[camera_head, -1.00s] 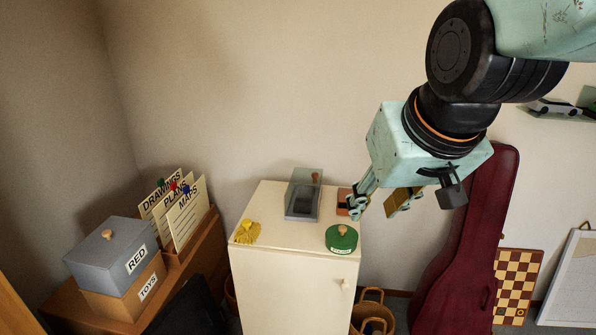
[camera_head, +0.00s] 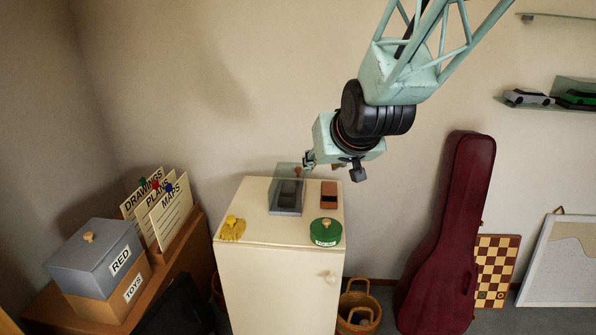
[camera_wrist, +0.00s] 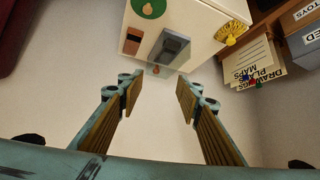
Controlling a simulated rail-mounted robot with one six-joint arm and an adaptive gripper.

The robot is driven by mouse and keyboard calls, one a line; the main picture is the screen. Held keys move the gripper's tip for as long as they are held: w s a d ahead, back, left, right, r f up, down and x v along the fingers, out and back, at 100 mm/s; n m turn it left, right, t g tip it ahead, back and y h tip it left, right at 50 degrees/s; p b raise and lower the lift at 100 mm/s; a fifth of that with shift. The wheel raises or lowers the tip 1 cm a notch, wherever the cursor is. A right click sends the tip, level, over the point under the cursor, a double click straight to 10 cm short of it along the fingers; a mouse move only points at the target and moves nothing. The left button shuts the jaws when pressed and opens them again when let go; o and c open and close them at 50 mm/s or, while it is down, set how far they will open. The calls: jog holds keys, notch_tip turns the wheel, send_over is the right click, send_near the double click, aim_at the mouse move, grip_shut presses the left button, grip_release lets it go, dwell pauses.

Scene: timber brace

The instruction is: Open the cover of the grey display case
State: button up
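The grey display case (camera_head: 285,209) stands near the back of the cream cabinet top. It has a clear, see-through cover (camera_head: 286,171) with a small brown knob (camera_head: 298,171); something dark shows inside. The case is also in the wrist view (camera_wrist: 175,45), with the knob (camera_wrist: 156,71) at its near edge there. My gripper (camera_head: 308,163) is just above and beside the knob, at the right of the cover. In the wrist view my gripper (camera_wrist: 158,92) is open and empty, its fingers spread with the knob beyond and between them. I cannot tell whether it touches anything.
A dark red instrument case (camera_head: 447,235) leans on the wall at right. Labelled boxes (camera_head: 98,260) stand at left.

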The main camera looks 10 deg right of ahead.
jog(key=w+f+t, duration=0.2)
jog(key=w+f, duration=0.2)
jog(key=w, duration=0.4)
jog(key=w+f+t, duration=0.1)
jog(key=w+f, duration=0.2)
jog(key=w, duration=0.5)
jog(key=t+p, duration=0.2)
jog(key=t, duration=0.3)
send_near(299, 172)
jog(key=s+r, duration=0.2)
jog(key=shift+a+f+h, duration=0.15)
jog(key=shift+f+h, duration=0.15)
jog(key=shift+f, duration=0.85)
jog(key=shift+w, duration=0.1)
jog(key=shift+w+b, duration=0.7)
jog(key=shift+w, duration=6.05)
